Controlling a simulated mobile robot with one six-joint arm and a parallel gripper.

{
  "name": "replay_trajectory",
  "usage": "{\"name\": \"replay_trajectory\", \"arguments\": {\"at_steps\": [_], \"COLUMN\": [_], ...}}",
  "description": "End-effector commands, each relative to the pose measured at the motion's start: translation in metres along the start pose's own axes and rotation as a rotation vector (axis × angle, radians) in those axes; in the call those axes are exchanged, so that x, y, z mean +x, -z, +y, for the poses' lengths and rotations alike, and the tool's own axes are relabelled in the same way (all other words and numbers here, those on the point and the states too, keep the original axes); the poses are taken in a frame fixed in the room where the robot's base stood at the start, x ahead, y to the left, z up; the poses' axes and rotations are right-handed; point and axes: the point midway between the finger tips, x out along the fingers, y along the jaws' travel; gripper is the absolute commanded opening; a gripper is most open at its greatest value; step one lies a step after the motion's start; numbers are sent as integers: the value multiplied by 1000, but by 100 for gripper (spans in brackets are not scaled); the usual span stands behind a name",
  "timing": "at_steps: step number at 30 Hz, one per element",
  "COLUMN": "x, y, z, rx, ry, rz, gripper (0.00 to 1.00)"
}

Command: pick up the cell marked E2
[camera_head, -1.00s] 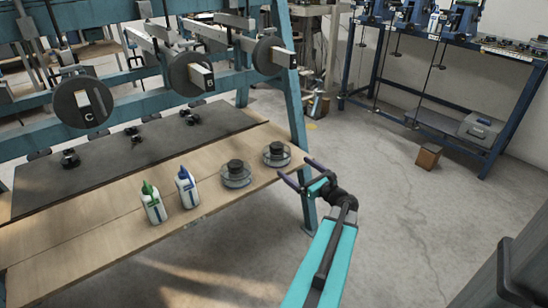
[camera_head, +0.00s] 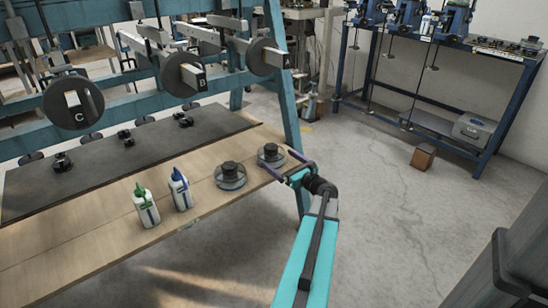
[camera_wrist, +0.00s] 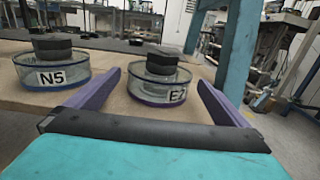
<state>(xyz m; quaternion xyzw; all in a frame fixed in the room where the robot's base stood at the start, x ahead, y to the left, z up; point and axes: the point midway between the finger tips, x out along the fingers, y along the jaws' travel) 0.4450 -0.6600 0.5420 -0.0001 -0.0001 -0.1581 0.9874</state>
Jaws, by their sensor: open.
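The cell marked E2 (camera_wrist: 160,80) is a low clear round dish with a purple base band and a black knob on top. My gripper (camera_head: 287,162) is open at the bench's right edge. In the wrist view its two purple fingers (camera_wrist: 160,92) point toward the E2 cell, one on either side of its near part, and nothing is held.
A similar cell marked N5 (camera_wrist: 50,70) stands just left of E2. Two white bottles, one green-capped (camera_head: 146,205) and one blue-capped (camera_head: 180,189), stand farther left on the bench (camera_head: 100,232). A teal frame post (camera_head: 285,90) rises behind E2.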

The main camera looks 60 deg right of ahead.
Motion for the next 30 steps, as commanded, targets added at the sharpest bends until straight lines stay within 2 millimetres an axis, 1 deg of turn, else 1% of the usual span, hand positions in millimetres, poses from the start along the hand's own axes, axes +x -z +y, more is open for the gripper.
{"name": "replay_trajectory", "arguments": {"at_steps": [1,4,17,20,27,30], "x": [5,9,12,20,48,56], "y": [1,0,0,0,-3,-4], "z": [-1,-1,-1,-2,-3,-4], "rx": [0,0,0,0,-1,0], "ry": [0,1,1,0,0,2], "rz": [0,0,0,-1,-1,0], "gripper": [100,100,100,100,100,100]}}
